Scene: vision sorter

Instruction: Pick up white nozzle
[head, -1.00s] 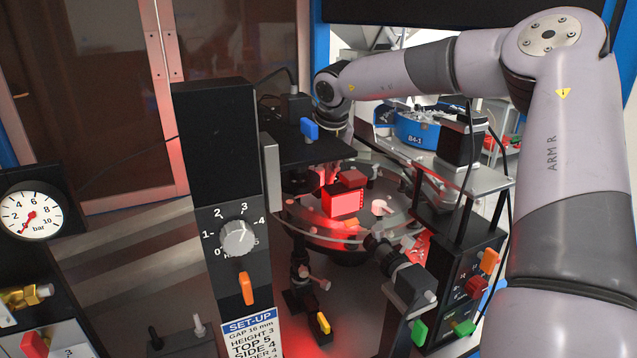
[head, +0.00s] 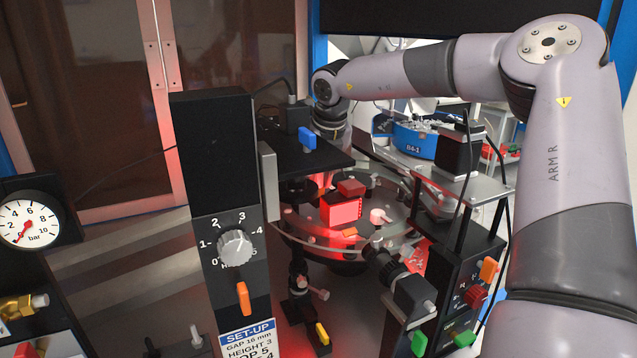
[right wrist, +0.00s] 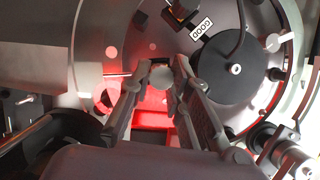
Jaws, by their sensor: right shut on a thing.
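A pale round piece, which looks like the white nozzle (right wrist: 162,78), sits between my right fingertips in the right wrist view. My right gripper (right wrist: 160,70) is shut on it, with a finger on each side. Red-lit surfaces lie behind and below the piece. In the head view my right wrist comes down behind the black plate, and that plate hides most of the gripper. It reaches toward the far left side of the round glass disc (head: 300,236). My left gripper is not in view.
A red-lit block (head: 341,211) and a pale rounded piece (head: 380,216) show at the disc. A camera barrel (head: 385,265) stands in front. The black plate (head: 310,148) overhangs the disc. A black column with a dial (head: 235,247) stands to the left.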

